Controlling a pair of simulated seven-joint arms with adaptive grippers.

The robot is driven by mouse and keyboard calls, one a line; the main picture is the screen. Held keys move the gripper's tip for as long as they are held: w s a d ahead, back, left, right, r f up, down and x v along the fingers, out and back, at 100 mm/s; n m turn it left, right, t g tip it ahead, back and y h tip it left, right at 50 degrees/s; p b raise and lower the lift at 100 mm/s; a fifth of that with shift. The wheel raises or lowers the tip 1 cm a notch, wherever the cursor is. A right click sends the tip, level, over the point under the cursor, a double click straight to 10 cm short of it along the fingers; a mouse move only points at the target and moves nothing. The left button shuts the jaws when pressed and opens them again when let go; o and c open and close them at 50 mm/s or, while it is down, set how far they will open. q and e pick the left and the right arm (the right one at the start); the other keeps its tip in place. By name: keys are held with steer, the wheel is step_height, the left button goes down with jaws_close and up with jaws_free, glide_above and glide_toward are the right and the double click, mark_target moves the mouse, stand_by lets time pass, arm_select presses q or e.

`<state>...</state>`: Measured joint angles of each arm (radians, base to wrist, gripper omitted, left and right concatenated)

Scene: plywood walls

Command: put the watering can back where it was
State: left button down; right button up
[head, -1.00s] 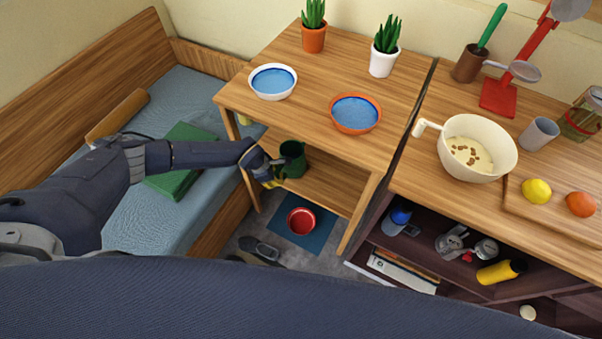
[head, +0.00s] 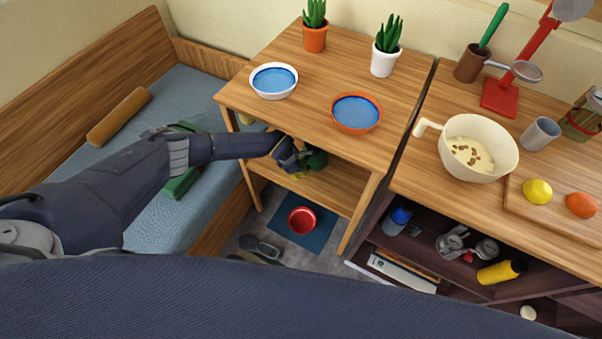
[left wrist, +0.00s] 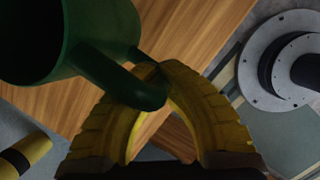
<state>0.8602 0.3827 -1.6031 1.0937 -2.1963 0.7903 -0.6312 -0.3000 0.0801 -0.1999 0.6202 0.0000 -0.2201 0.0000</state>
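The dark green watering can (head: 317,160) is under the wooden table top, at the lower shelf (head: 325,186) of the table. The table top hides part of it. My left gripper (head: 299,171) reaches in from the left beside it. In the left wrist view the can (left wrist: 40,40) fills the upper left. The yellow fingers of the left gripper (left wrist: 157,68) curve together around its handle (left wrist: 118,82). I cannot tell whether the can touches the shelf. My right gripper is not in view.
A white bowl (head: 257,82), an orange bowl (head: 335,113) and two potted plants stand on the table top above. The table's edge and legs are close to my left arm. A red bowl (head: 302,220) sits on a blue mat (head: 324,238) below.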

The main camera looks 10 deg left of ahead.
arm_select(q)
steer(key=shift+a+f, duration=0.1)
steer(key=shift+f, duration=0.6)
steer(key=c, duration=1.6)
jaws_free()
steer(key=shift+s, duration=0.1)
steer(key=shift+a+r, duration=0.2)
steer(key=shift+r, duration=0.35)
steer(key=shift+v, duration=1.05)
steer(key=s+a, duration=0.6)
steer(key=a, duration=0.4)
steer(key=shift+s, duration=0.2)
